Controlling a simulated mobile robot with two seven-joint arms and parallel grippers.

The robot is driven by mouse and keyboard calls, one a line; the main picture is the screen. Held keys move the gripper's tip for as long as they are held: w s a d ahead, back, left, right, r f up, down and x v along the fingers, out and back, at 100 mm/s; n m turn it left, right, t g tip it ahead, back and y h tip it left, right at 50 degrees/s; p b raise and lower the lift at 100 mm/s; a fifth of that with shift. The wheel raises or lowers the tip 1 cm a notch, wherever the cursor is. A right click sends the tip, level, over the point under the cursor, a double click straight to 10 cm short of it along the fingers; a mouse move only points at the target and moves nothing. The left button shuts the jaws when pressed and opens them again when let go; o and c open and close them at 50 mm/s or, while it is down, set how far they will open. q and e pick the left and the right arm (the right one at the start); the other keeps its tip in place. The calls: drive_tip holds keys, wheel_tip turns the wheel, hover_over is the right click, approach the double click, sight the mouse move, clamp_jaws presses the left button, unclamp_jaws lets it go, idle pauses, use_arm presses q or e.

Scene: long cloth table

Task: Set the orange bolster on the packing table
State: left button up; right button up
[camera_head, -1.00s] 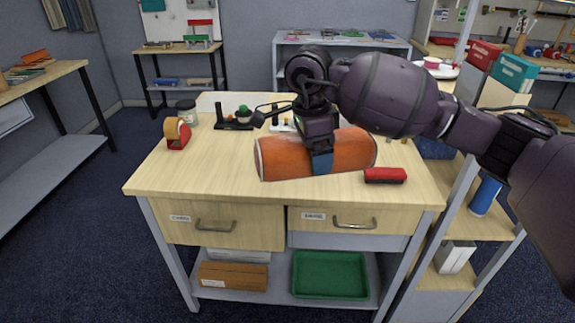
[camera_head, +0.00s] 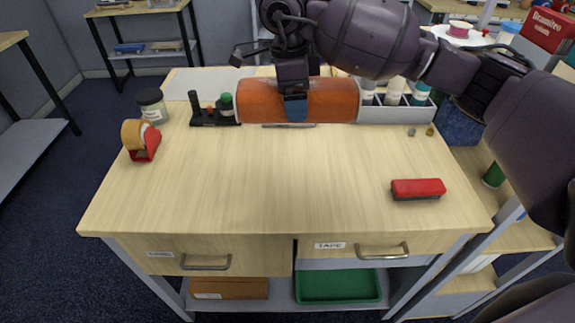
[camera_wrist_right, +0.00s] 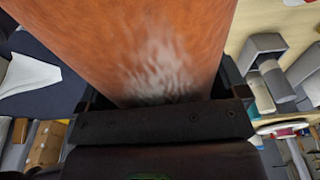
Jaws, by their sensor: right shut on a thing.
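The orange bolster (camera_head: 338,99) lies sideways across the back part of the packing table (camera_head: 260,190) in the head view. A blue patch shows on the bolster below the jaws. I cannot tell whether the bolster touches the tabletop or hangs just above it. In the right wrist view the bolster (camera_wrist_right: 130,40) fills the space between the two fingers of my right gripper (camera_wrist_right: 160,95). My left gripper is not in view.
A red brush-like block (camera_head: 418,188) lies front right. A tape dispenser (camera_head: 141,140), jar (camera_head: 152,105) and black stand (camera_head: 212,117) stand left. A grey divided tray (camera_head: 400,112) with bottles stands back right. A thin rod (camera_head: 289,126) lies before the bolster. The table's middle is clear.

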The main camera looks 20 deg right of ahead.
drive_tip(key=shift+w+f, duration=0.1)
drive_tip(key=shift+f, duration=0.2)
wheel_tip(320, 180, down, 14)
drive_tip(key=shift+f+b, duration=0.15)
drive_tip(key=shift+b, duration=0.35)
drive_tip(key=shift+f, duration=0.45)
wheel_tip(320, 180, down, 4)
drive_tip(key=shift+r, duration=0.1)
drive_tip(key=shift+f, duration=0.2)
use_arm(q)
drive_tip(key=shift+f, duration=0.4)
use_arm(e)
drive_tip(key=shift+r, duration=0.1)
